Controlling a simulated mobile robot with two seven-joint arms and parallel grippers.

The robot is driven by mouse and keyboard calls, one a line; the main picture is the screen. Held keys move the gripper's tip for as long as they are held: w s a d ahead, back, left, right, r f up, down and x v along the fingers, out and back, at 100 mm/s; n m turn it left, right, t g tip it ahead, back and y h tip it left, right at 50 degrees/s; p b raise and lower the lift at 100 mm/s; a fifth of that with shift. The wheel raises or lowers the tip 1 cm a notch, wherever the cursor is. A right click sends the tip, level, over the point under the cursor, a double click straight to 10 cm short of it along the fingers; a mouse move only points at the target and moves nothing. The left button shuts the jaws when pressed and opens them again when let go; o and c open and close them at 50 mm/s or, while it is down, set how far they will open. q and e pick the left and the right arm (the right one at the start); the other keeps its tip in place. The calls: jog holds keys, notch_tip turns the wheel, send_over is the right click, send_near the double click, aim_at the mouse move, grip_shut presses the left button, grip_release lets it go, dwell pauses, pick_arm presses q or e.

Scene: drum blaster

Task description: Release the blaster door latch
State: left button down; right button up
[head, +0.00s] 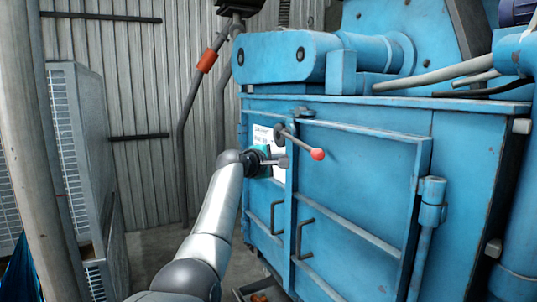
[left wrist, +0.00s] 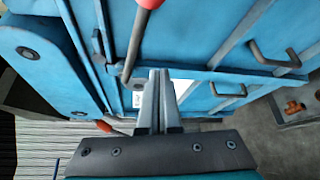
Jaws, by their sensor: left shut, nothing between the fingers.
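The blue blaster door (head: 355,190) is closed on the front of the machine. Its latch is a dark metal lever (head: 298,143) with a red ball knob (head: 318,154), pivoted near the door's upper left edge and slanting down to the right. In the left wrist view the lever (left wrist: 134,45) runs up to the red knob (left wrist: 150,4). My left gripper (head: 283,162) is shut and empty, just below the lever and left of the knob. Its fingertips (left wrist: 161,72) are close to the lever in the left wrist view; whether they touch is unclear. My right gripper is not in view.
Two dark pull handles (head: 303,238) (head: 276,217) sit lower on the blue panels. A hinge (head: 432,202) is at the door's right. A white label (head: 266,140) is behind my gripper. An orange-gripped lever (head: 207,60) stands at the back left. Grey cabinets (head: 82,150) are at left.

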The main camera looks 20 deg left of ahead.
pick_arm(q)
jog(key=shift+s+a+r+b, duration=0.2)
jog(key=shift+s+a+r, duration=0.2)
jog(key=shift+s, duration=0.2)
jog(key=shift+s+a+r+b, duration=0.15)
jog(key=shift+s+a+r, duration=0.25)
jog(key=shift+s, duration=0.25)
jog(key=shift+s+a+r+b, duration=0.2)
jog(key=shift+s+a+r, duration=0.2)
jog(key=shift+s, duration=0.2)
